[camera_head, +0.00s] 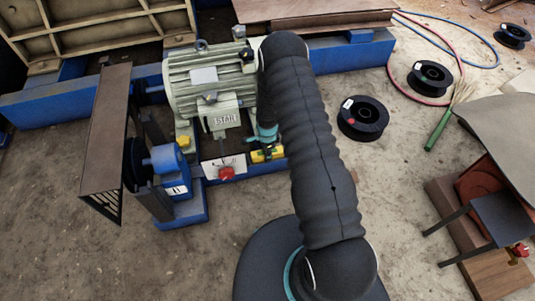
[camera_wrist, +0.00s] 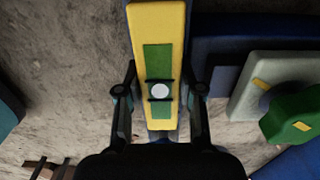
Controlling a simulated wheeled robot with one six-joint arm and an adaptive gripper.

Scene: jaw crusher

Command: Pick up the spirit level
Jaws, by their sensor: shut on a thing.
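The spirit level is a yellow bar with green windows and a round pale vial. In the wrist view the spirit level (camera_wrist: 157,25) runs upward from between the two dark fingers of my gripper (camera_wrist: 160,90), which are shut on its sides. In the head view only a short yellow piece of the spirit level (camera_head: 259,157) shows at my gripper (camera_head: 265,140), close to the blue frame in front of the motor. My arm hides part of this area. I cannot tell whether the level still touches the surface below.
A pale green motor (camera_head: 208,85) stands just left of my arm on the blue frame (camera_head: 350,54). A red-knobbed switch (camera_head: 226,173) is near the level. Black spools (camera_head: 362,118) and a green-handled broom (camera_head: 438,130) lie at right. The front left floor is clear.

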